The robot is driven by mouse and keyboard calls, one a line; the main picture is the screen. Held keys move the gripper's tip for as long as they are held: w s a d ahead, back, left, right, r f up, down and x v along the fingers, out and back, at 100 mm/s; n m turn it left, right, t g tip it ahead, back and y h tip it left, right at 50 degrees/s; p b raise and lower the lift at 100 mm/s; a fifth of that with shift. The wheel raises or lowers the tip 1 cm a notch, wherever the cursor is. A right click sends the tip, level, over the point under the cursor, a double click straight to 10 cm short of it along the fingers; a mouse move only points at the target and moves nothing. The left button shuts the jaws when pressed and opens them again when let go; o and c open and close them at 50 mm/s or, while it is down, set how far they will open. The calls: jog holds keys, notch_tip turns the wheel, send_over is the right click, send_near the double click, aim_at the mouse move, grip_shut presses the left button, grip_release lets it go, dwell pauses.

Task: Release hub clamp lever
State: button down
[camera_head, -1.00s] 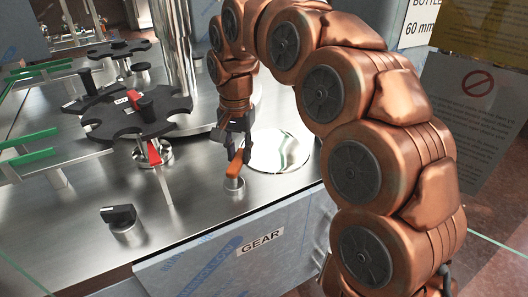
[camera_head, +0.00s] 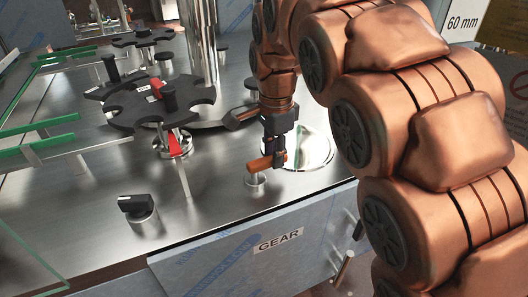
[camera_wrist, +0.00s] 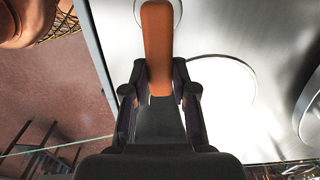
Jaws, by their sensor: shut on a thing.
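My gripper (camera_head: 279,158) is shut on an orange handle (camera_head: 260,164) that sits at a short round metal post (camera_head: 255,182) on the steel deck. In the wrist view, the orange handle (camera_wrist: 157,45) lies between my two dark fingers (camera_wrist: 158,92), and its far end reaches a round base. A red lever (camera_head: 175,146) sits under the hub of the near black star wheel (camera_head: 150,112), to the left of my gripper and apart from it. The pictures do not settle which of the two levers is the hub clamp lever.
A black knob (camera_head: 138,206) stands at the front left of the deck. A second star wheel (camera_head: 142,38) is farther back. Green-edged guide rails (camera_head: 40,128) lie at the left. A round bright plate (camera_head: 312,148) is right of my gripper. A panel below reads GEAR (camera_head: 278,241).

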jog(key=shift+s+r+m, duration=0.1)
jog(key=shift+s+m, duration=0.05)
jog(key=shift+m, duration=0.15)
jog(key=c, duration=0.9)
grip_release()
jog(key=shift+r, duration=3.7)
